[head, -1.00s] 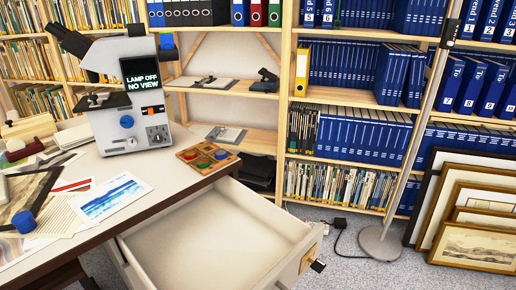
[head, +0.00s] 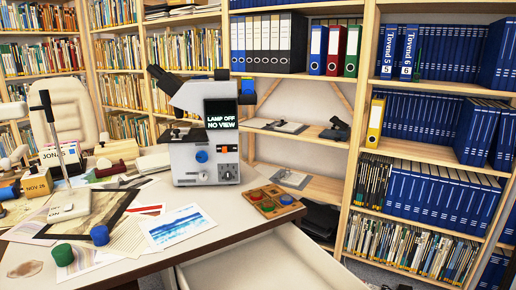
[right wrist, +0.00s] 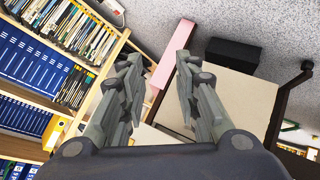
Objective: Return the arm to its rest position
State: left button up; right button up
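My right gripper (right wrist: 157,60) shows in the right wrist view. Its two fingers are apart with nothing between them. A pale pink bar (right wrist: 174,48) and a beige panel (right wrist: 235,95) lie beyond the fingers, with grey carpet (right wrist: 168,15) around them. Neither gripper nor arm shows in the head view. My left gripper is in neither view.
A desk (head: 205,240) carries a microscope (head: 205,150) reading "LAMP OFF NO VIEW", a tray of coloured discs (head: 270,201), a seascape print (head: 177,226) and green and blue caps. The desk drawer (head: 270,265) is open. Bookshelves (head: 365,110) stand behind.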

jog(key=s+a+f+m+g+y, duration=0.1)
jog(key=s+a+f+m+g, duration=0.25)
jog(key=s+a+g, duration=0.35)
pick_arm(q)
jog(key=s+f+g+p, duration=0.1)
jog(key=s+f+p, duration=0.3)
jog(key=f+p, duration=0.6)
pick_arm(e)
jog(key=s+d+f+g, duration=0.15)
jog(key=s+f, duration=0.35)
jog(key=f, duration=0.5)
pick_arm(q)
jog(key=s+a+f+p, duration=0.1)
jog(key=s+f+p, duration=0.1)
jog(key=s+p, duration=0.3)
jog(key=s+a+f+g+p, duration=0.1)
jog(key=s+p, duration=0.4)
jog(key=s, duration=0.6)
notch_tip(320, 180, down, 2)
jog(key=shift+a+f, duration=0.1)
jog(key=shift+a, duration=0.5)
pick_arm(e)
jog(key=s+d+f, duration=0.1)
jog(key=s+f, duration=0.1)
jog(key=s, duration=0.6)
jog(key=s+d+f, duration=0.2)
jog(key=s, duration=0.6)
jog(key=shift+f+g, duration=0.35)
jog(key=shift+f, duration=0.05)
jog(key=shift+s, duration=0.1)
